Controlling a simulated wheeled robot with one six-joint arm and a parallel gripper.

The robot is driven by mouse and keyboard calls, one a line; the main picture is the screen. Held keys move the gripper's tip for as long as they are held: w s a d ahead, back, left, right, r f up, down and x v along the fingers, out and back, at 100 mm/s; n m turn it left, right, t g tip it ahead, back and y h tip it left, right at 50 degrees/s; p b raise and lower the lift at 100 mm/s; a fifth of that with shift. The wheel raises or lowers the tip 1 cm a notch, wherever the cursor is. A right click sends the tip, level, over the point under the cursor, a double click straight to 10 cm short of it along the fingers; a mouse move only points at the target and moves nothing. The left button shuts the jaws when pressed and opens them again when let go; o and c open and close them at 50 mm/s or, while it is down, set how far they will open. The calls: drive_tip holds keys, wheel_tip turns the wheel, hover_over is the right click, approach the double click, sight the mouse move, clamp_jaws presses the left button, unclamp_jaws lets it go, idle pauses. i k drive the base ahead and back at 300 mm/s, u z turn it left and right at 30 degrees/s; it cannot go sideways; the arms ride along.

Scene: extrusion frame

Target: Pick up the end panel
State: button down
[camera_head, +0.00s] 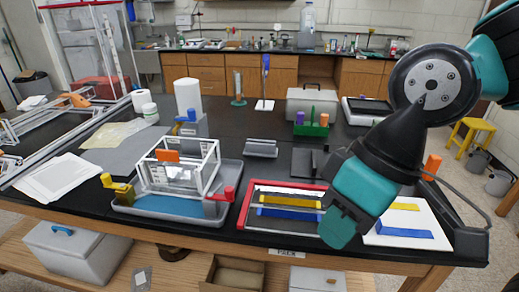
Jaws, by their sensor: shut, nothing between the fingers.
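My gripper (341,226) is at the right of the middle, pointing down in front of the red-rimmed tray's right side and the white board's left edge. It looks shut and empty; my arm hides part of the table behind it. I cannot tell for sure which piece is the end panel. A white extrusion frame (212,165) with an orange piece (167,155) stands in a grey tray (128,211) at left of centre. A yellow bar (290,200) and a blue bar (290,214) lie in the red-rimmed tray (240,216).
A white board (433,222) with a blue block (404,232) lies right of my gripper. Yellow (118,189) and red (221,194) clamp-like pieces stand at the grey tray's edge. Behind are a grey metal block (261,148) and a green caddy (311,128). Some black tabletop between them is clear.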

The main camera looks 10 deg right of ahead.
sight(167, 170)
drive_tip(key=u, duration=3.15)
drive_tip(key=k, duration=1)
drive_tip(key=z, duration=1.05)
drive_tip(key=i, duration=0.5)
drive_tip(key=u, duration=0.05)
